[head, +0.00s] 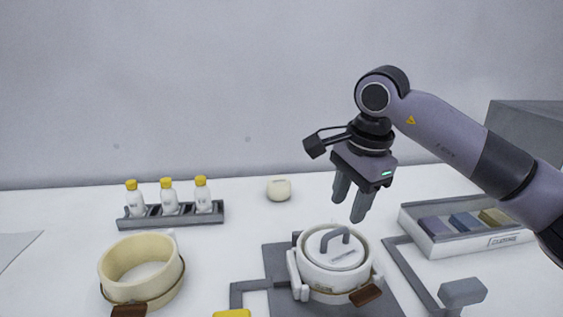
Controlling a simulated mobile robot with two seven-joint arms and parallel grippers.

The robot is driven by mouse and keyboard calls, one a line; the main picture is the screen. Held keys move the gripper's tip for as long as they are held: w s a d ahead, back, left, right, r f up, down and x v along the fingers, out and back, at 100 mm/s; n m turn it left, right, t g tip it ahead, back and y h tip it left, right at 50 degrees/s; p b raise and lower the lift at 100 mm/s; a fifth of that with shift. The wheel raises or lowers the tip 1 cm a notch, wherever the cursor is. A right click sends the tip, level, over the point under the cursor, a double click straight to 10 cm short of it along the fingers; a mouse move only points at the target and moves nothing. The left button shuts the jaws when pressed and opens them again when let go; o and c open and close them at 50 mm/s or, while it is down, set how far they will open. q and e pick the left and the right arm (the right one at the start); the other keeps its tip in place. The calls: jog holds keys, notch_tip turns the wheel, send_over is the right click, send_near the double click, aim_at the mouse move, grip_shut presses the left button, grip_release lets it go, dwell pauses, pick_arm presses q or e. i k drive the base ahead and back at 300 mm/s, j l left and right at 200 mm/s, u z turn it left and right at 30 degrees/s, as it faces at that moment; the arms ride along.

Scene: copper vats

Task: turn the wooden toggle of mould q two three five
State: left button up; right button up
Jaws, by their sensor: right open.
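A white round mould (312,278) with a grey-handled lid (333,249) stands on a dark grey plate at the lower middle. A brown wooden toggle (366,294) sits at its front right. A second, open cream mould (110,271) stands at the lower left, with a brown wooden toggle (129,311) at its front, partly cut off by the picture edge. I cannot read a number on either mould. My right gripper (349,208) is open and empty, pointing down above the lidded mould, apart from it. My left gripper is not in view.
A grey rack (150,222) holds three yellow-capped bottles at the back left. A small cream ball-like thing (279,190) lies at the back middle. A white tray (480,242) with coloured blocks stands at the right. A yellow piece (232,313) shows at the bottom edge.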

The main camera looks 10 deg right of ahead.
aim_at(364, 294)
jog(key=k, duration=1)
